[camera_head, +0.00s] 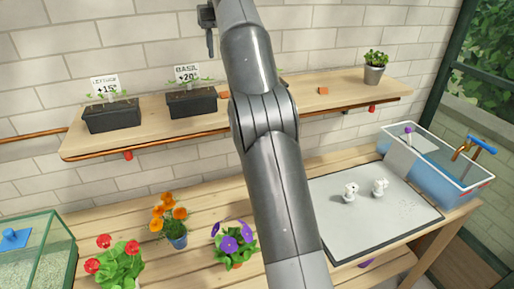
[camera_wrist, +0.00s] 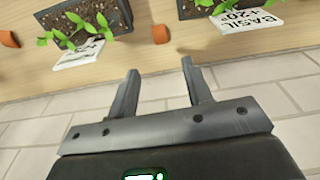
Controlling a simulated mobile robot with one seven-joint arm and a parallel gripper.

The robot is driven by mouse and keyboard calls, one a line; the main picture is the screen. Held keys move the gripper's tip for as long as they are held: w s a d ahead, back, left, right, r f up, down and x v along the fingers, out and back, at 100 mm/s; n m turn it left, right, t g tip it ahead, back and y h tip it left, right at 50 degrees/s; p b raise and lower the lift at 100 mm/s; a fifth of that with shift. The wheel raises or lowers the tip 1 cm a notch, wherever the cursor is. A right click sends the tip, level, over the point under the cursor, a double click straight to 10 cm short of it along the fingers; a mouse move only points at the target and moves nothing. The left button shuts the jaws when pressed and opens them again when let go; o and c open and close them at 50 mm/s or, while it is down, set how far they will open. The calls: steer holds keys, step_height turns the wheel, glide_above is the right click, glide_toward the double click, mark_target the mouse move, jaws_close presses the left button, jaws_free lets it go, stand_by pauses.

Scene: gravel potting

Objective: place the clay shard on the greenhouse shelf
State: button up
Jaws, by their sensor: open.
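A small orange-brown clay shard (camera_wrist: 160,33) lies on the wooden greenhouse shelf (camera_wrist: 150,65) in the wrist view, between two dark planters. My gripper (camera_wrist: 160,72) is open and empty, its fingertips apart and pointing toward the shelf with the shard beyond them. A second similar shard (camera_wrist: 9,39) lies at the left edge of that view. In the head view one shard (camera_head: 323,90) sits on the right part of the shelf (camera_head: 350,91). My gripper (camera_head: 208,28) shows only in part at the top there, and my arm hides the shelf's middle.
Labelled lettuce (camera_head: 112,116) and basil (camera_head: 191,102) planters stand on the shelf, with a small potted plant (camera_head: 374,74) at right. Below are flower pots, a grey mat (camera_head: 360,230) with two white figures, a blue basin (camera_head: 440,165) and a glass tank (camera_head: 35,260).

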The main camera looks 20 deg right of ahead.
steer(key=s+f+m+t, duration=0.1)
steer(key=s+t, duration=0.1)
steer(key=s, duration=1.5)
steer(key=s+a+f+t, duration=0.2)
steer(key=s+f, duration=1.9)
steer(key=s, duration=0.1)
steer(key=shift+f, duration=0.25)
